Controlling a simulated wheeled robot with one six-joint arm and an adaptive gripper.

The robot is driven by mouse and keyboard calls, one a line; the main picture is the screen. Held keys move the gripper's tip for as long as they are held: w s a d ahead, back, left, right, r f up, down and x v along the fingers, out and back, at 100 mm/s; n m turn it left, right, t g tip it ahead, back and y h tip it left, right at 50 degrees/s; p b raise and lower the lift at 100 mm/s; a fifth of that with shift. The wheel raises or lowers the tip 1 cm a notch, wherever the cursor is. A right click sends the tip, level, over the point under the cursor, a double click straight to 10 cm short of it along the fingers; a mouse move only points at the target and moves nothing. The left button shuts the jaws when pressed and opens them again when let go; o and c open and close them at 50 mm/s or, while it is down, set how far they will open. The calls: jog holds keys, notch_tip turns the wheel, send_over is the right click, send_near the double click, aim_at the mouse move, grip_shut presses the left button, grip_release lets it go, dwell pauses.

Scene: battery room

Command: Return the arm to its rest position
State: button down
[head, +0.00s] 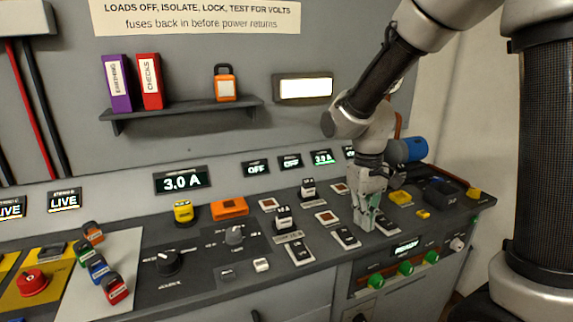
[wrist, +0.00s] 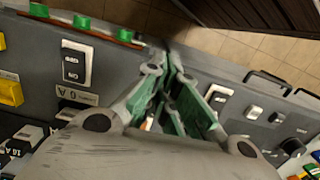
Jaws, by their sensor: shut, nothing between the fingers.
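My gripper (head: 367,218) hangs from my arm over the right part of the sloped grey console (head: 200,270), fingers pointing down, close to the rocker switches. In the wrist view my gripper (wrist: 170,75) has its green-padded fingers together with nothing between them. The fingertips are near a black-and-white rocker switch (wrist: 76,64); I cannot tell whether they touch anything. My arm reaches in from the upper right of the head view.
A shelf (head: 185,115) with purple and red binders and an orange padlock (head: 225,83) is on the wall behind. Fuse blocks (head: 283,216), a grey selector (head: 235,233) and green knobs (head: 405,268) crowd the console. Open floor (wrist: 215,50) lies beyond its front edge.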

jog(key=s+d+r+m+t, duration=0.3)
jog(key=s+d+r+t, duration=0.2)
jog(key=s+d+r, duration=0.8)
notch_tip(320, 180, up, 2)
jog(key=shift+s+d+m+t, duration=0.3)
jog(key=shift+s+m, duration=0.1)
jog(key=shift+s, duration=0.8)
